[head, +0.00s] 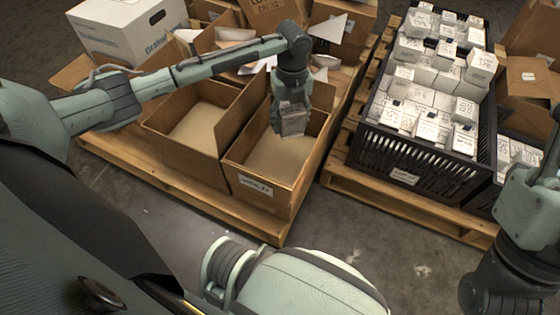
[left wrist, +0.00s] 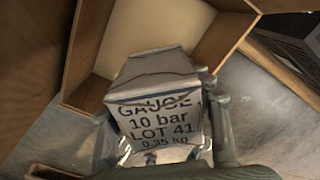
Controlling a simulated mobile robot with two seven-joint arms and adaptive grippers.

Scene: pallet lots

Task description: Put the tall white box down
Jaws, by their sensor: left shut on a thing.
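My left gripper (head: 290,104) is shut on the tall white box (left wrist: 158,118), printed "GAUGE 10 bar LOT 41 0.35 kg" in the left wrist view. One finger shows on either side of it there. In the head view the held box (head: 293,124) looks grey and partly shaded. It hangs over the open right-hand cardboard carton (head: 262,195), which has a white label on its front. Whether the held box touches the carton cannot be told. My right arm shows at the right edge of the head view, but its fingers do not.
A second open carton (head: 184,158) stands left of the labelled one, on the same wooden pallet (head: 210,203). A black crate (head: 420,165) full of small white boxes stands on another pallet at right. A white lidded box (head: 118,38) is at back left.

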